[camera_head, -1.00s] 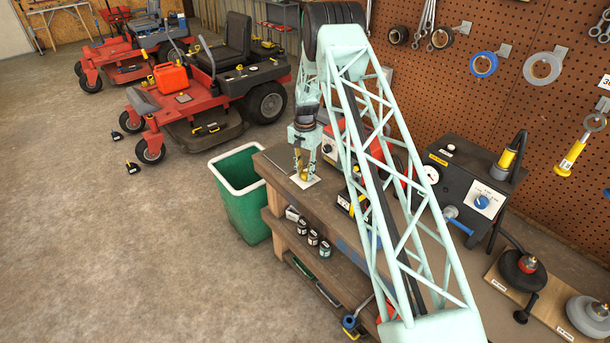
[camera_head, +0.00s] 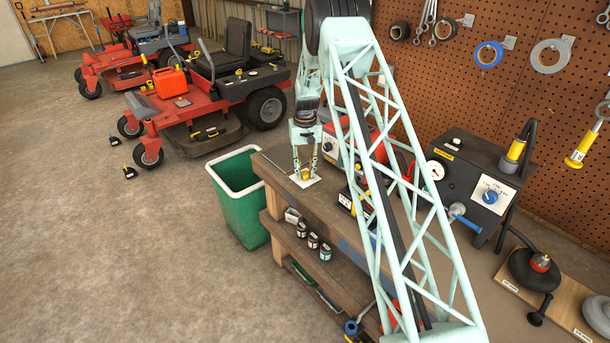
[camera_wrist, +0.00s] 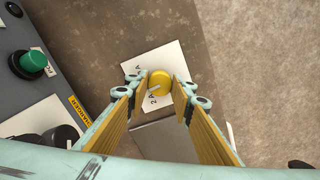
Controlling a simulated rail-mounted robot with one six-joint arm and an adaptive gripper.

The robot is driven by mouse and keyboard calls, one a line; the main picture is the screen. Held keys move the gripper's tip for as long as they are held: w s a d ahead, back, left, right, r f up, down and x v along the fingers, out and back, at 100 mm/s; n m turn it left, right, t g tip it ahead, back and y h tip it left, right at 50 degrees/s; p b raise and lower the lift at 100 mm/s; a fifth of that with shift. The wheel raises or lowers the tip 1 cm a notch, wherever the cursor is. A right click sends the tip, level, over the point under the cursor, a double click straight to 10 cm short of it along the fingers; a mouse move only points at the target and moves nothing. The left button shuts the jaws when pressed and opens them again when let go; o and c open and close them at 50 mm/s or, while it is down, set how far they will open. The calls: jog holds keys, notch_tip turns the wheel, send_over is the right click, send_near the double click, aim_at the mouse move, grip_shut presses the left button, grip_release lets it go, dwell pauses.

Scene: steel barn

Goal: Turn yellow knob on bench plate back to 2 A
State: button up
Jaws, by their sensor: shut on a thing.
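The yellow knob (camera_wrist: 160,82) sits on a white bench plate (camera_wrist: 172,60) in the wrist view. Black lettering reading "2 A" lies beside the knob on its lower left, and a light mark shows on the knob. My gripper (camera_wrist: 161,88) has its two yellow-padded fingers on either side of the knob, shut on it. In the head view my gripper (camera_head: 306,172) points down at the plate (camera_head: 304,181) on the bench's far end; the knob shows small between the fingers.
The wooden bench (camera_head: 330,205) carries several devices behind the plate. A green bin (camera_head: 237,200) stands at its far end. In the wrist view a grey box with a green button (camera_wrist: 33,61) is at left. Red mowers (camera_head: 190,110) stand on open floor beyond.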

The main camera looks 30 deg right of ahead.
aim_at(305, 173)
jog(key=n+b, duration=0.2)
jog(key=n, duration=0.2)
jog(key=shift+n, duration=0.3)
jog(key=shift+n+b, duration=0.6)
jog(key=shift+n, duration=1.1)
jog(key=o, duration=0.8)
jog(key=shift+o, duration=0.2)
notch_tip(305, 173, up, 12)
